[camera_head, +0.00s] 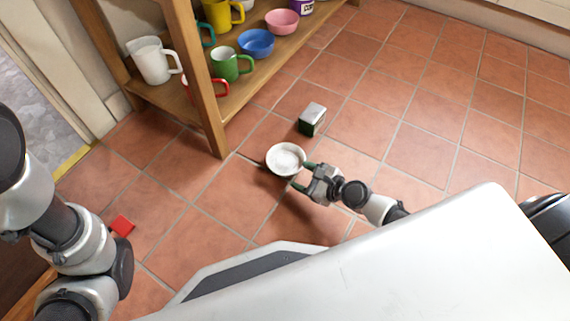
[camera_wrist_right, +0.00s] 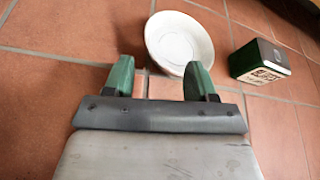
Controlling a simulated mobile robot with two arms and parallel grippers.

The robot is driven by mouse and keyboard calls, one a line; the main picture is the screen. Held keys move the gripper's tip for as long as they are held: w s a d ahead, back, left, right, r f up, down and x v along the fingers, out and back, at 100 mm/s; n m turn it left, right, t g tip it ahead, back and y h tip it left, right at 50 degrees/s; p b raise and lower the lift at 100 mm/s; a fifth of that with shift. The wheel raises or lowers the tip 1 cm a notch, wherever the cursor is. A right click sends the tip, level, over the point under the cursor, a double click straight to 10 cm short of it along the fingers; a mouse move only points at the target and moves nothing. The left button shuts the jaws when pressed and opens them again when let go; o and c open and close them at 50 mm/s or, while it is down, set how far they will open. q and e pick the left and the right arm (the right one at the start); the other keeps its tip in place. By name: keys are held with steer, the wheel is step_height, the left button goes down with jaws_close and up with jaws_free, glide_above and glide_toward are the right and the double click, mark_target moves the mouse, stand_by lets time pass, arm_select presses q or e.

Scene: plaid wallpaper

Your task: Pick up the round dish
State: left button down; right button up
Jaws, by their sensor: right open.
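The round dish (camera_head: 285,159) is white and shallow, on the tiled floor in front of the shelf. It also shows in the right wrist view (camera_wrist_right: 178,42), just beyond my fingertips. My right gripper (camera_head: 300,177) is open and empty, with its green fingers apart at the near right side of the dish. In the right wrist view my right gripper (camera_wrist_right: 161,76) has one finger close to the dish's near rim; whether they touch I cannot tell. Of my left side, only arm links show at the left edge of the head view; the left gripper is not visible.
A green and silver tin (camera_head: 312,119) stands just beyond the dish; it is at the right in the wrist view (camera_wrist_right: 260,62). A wooden shelf (camera_head: 214,137) with mugs and bowls is behind. Floor at right is clear.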

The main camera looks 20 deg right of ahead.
mark_target(285, 174)
steer(key=shift+x, duration=1)
steer(key=x, duration=0.1)
steer(key=b+x, duration=0.1)
steer(key=x, duration=0.2)
steer(key=shift+s+a+f, duration=0.1)
steer(key=shift+s+a, duration=0.05)
steer(key=shift+a, duration=0.3)
steer(key=shift+w+a+f+b, duration=0.15)
steer(key=shift+w+a+b, duration=0.15)
steer(key=shift+w, duration=0.2)
steer(key=shift+c, duration=0.5)
jaws_close()
steer(key=shift+s+f, duration=0.1)
